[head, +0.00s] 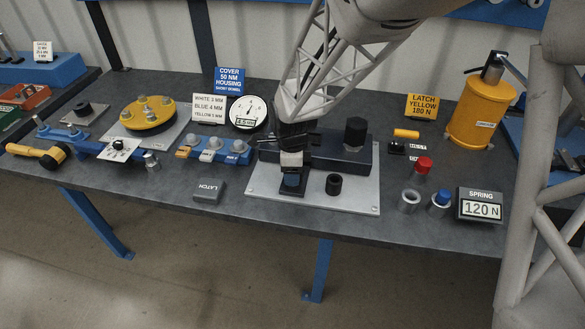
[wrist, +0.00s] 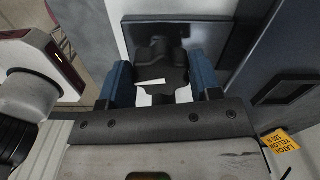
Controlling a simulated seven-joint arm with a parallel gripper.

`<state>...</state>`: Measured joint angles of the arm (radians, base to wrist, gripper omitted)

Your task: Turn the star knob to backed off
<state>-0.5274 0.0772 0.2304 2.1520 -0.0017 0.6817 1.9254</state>
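The star knob (wrist: 158,62) shows in the wrist view as a dark lobed knob with a white mark on it. It sits in front of a dark plate. My gripper (wrist: 160,78) has its two blue fingers on either side of the knob, with little or no gap. I cannot tell whether they press on it. In the head view my gripper (head: 292,178) is pointed down at the front left of a dark fixture on a light base plate (head: 355,203). There my gripper hides the knob.
A grey LATCH block (head: 209,191) lies to the left. A SPRING 120 N display (head: 480,205), rings and a yellow canister (head: 475,113) are on the right.

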